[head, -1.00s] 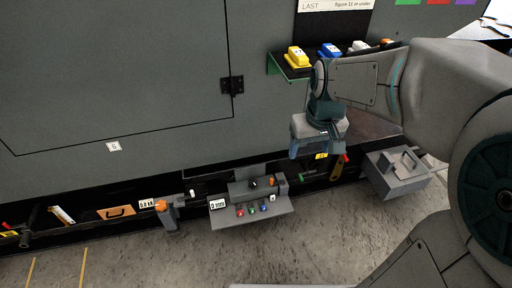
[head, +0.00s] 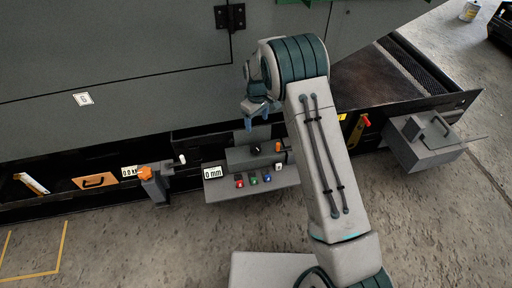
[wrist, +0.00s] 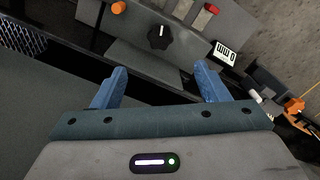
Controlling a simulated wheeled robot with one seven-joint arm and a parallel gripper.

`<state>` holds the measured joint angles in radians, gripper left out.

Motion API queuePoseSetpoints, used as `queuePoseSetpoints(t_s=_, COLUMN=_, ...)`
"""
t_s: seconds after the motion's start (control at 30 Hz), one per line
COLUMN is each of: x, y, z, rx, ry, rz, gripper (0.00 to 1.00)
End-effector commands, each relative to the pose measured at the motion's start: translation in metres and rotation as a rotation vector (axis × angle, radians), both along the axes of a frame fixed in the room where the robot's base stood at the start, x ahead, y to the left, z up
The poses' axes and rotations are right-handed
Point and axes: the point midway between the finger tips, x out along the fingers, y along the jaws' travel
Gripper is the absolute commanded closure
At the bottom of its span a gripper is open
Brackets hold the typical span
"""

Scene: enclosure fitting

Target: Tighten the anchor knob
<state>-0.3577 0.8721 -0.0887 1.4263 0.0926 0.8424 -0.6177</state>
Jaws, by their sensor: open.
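A round black knob (head: 256,148) with a white pointer mark sits on the grey control console (head: 228,188). It also shows in the wrist view (wrist: 160,37), ahead of and between my fingertips. An orange knob (head: 147,172) tops a grey post left of the console, at the right edge of the wrist view (wrist: 295,104). No label tells which knob is the anchor knob. My gripper (head: 258,110) is open, blue fingers apart and empty, above and behind the console. The wrist view shows both fingers (wrist: 160,72), touching neither knob.
The console has a "0 mm" display (head: 213,172), coloured buttons (head: 253,181) and a small orange part (head: 278,147). A "0.0 kN" display (head: 129,171) is by the post. A grey box with a handle (head: 428,143) stands at right. The large grey cabinet (head: 120,60) rises behind.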

Motion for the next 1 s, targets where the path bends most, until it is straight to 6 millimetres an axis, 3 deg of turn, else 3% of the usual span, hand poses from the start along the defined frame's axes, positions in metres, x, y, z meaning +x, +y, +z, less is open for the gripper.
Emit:
queuePoseSetpoints(t_s=0.03, x=0.002, y=0.003, z=-0.011, rx=-0.002, ry=0.001, rz=0.009, gripper=0.32)
queuePoseSetpoints(t_s=0.27, x=0.002, y=0.005, z=-0.034, rx=-0.003, ry=0.007, rz=0.021, gripper=0.32)
queuePoseSetpoints(t_s=0.7, x=0.002, y=0.005, z=-0.124, rx=-0.003, ry=0.005, rz=0.021, gripper=0.32)
queuePoseSetpoints(t_s=1.0, x=0.002, y=0.005, z=-0.152, rx=-0.002, ry=0.004, rz=0.019, gripper=0.32)
